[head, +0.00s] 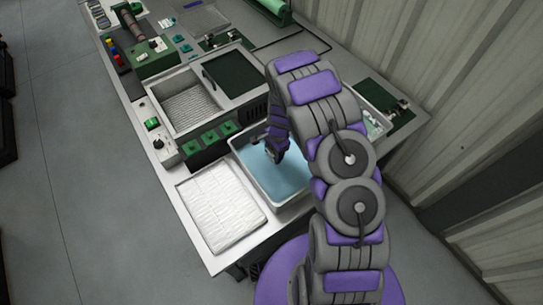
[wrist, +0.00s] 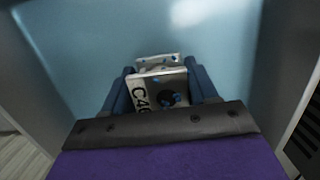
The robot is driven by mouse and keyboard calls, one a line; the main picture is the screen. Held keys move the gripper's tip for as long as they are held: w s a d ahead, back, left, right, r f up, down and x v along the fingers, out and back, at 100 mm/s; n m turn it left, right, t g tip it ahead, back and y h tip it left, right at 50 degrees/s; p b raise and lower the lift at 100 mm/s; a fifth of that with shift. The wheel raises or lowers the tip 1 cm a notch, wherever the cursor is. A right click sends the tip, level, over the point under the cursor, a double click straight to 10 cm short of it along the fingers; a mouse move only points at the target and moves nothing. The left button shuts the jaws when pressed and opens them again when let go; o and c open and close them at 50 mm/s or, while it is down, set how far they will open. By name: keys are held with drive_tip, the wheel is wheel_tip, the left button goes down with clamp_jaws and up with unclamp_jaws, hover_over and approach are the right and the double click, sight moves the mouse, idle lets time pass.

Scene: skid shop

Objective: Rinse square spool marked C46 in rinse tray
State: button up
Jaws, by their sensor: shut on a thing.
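The square spool (wrist: 158,86) shows in the wrist view, with pale square flanges, a dark round hole and the mark C46 partly visible. My gripper (wrist: 160,84) is shut on it, a blue finger on each side. Small blue spots show on the spool. The rinse tray (head: 243,163) is a white tub of light blue liquid near the bench's front. In the head view my gripper (head: 272,150) points down inside the tray's outline, and the spool is hidden there. The blue liquid (wrist: 95,45) fills the wrist view's background. I cannot tell whether the spool touches it.
A white ribbed pad (head: 221,205) lies left of the tray on the bench. Behind stand a machine with a mesh-floored basin (head: 190,105), a dark panel (head: 234,72) and green buttons (head: 211,137). A corrugated wall (head: 440,90) is on the right.

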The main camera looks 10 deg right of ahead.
sight(272, 151)
drive_tip(key=shift+r+p, duration=1.1)
drive_tip(key=shift+r, duration=2.35)
drive_tip(key=shift+r+p, duration=0.9)
drive_tip(key=shift+r, duration=1.2)
